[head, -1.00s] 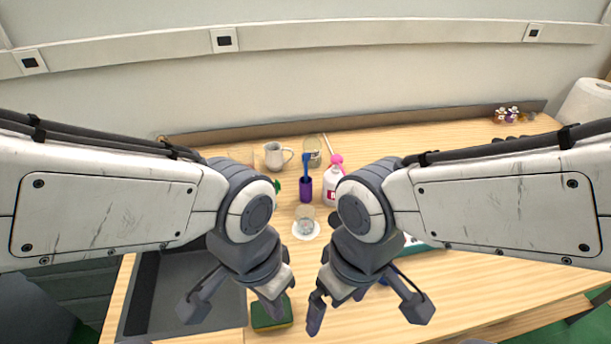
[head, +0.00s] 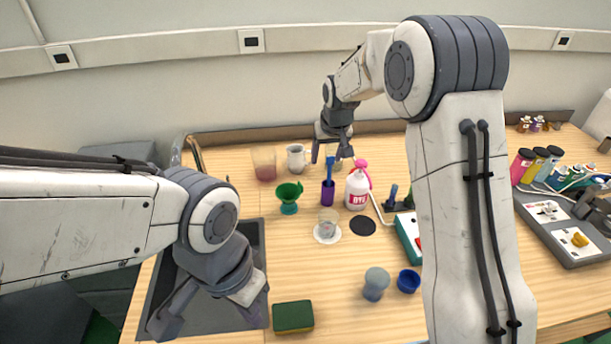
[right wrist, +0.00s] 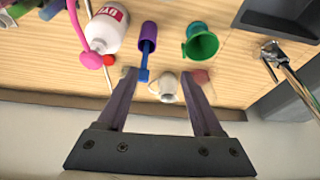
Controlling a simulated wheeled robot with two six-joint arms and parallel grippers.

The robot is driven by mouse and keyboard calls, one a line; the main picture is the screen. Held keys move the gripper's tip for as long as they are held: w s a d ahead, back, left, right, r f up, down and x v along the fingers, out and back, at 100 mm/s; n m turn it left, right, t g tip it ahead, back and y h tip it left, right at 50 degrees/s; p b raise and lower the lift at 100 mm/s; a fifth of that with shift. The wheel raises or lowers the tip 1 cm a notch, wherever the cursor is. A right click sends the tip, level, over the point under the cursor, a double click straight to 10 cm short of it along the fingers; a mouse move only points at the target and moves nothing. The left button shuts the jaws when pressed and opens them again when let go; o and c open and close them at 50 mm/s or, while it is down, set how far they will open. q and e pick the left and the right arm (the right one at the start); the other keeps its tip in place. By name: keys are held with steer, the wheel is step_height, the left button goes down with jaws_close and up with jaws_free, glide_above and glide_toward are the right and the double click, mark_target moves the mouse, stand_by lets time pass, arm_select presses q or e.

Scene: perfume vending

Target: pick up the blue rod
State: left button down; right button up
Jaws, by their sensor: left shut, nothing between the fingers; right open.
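The blue rod (head: 331,166) stands upright in a purple holder (head: 328,194) on the table, among bottles and cups. In the right wrist view the rod (right wrist: 144,70) points from the purple holder (right wrist: 148,34) toward my right gripper. My right gripper (head: 330,152) is open, above and just behind the rod. In the right wrist view my open right gripper (right wrist: 160,75) has the rod's end near its left fingertip; nothing is gripped. My left gripper (head: 250,308) is shut and empty at the front left, over the sink's edge, far from the rod.
A white bottle with a pink top (head: 357,190) stands right of the holder, a green funnel cup (head: 289,197) left. A white mug (head: 296,157) is behind. A clear glass (head: 327,226) stands in front on a white coaster. A sponge (head: 293,316) lies by the dark sink (head: 200,310).

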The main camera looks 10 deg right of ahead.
mark_target(330, 163)
steer(key=w+f, duration=0.1)
steer(key=f, duration=0.1)
steer(key=w+d+f+p, duration=0.1)
steer(key=w, duration=0.1)
steer(key=w+d+f, duration=0.1)
steer(key=w+f, duration=0.1)
steer(key=shift+w+f, duration=0.25)
steer(key=shift+f, duration=0.1)
steer(key=p+x, duration=0.2)
steer(key=x, duration=0.1)
steer(key=p+x, duration=0.1)
steer(key=x, duration=0.1)
steer(key=shift+w+d, duration=0.2)
steer(key=shift+d, duration=0.15)
steer(key=shift+w+f, duration=0.15)
steer(key=shift+f, duration=0.1)
arm_select(q)
steer(key=r, duration=0.4)
steer(key=shift+a, duration=0.35)
arm_select(e)
jaws_close()
